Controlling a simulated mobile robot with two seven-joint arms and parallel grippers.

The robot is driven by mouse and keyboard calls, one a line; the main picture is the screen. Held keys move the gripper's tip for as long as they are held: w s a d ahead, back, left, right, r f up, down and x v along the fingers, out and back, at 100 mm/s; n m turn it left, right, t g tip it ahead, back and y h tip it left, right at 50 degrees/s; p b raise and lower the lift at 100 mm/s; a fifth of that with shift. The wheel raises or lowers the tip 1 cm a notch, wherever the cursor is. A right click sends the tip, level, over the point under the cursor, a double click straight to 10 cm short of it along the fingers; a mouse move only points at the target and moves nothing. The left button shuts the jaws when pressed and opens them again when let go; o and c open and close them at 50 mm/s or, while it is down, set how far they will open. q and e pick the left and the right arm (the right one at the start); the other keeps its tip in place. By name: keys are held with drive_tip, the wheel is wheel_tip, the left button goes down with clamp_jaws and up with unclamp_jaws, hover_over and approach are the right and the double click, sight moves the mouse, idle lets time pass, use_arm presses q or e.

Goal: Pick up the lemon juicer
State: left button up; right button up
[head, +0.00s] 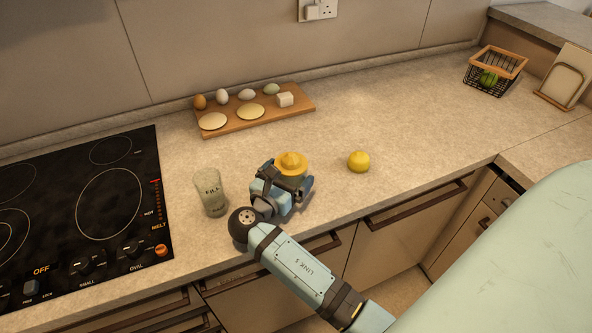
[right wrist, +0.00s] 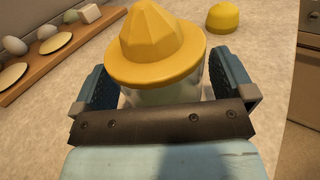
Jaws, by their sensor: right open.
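The lemon juicer (head: 291,163) stands upright on the counter, with a yellow ridged cone top and a clear body below. The cone also shows in the right wrist view (right wrist: 156,45). My right gripper (head: 284,186) is open, with one finger on each side of the juicer's body. A small gap seems to show beside the fingers in the right wrist view (right wrist: 165,85), but contact is hard to tell. The gripper hides most of the lower body. My left gripper is not in view.
A glass jar (head: 211,192) stands to the left, near the black hob (head: 85,215). A wooden board (head: 305,103) with eggs and round pieces lies behind. A wire basket (head: 495,70) stands far right. The counter between is clear.

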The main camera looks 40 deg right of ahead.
drive_tip(key=shift+w+d, duration=0.15)
drive_tip(key=shift+d, duration=0.2)
drive_tip(key=shift+a, duration=0.15)
drive_tip(key=shift+c, duration=0.5)
drive_tip(key=c, duration=0.8)
drive_tip(key=shift+r, duration=0.1)
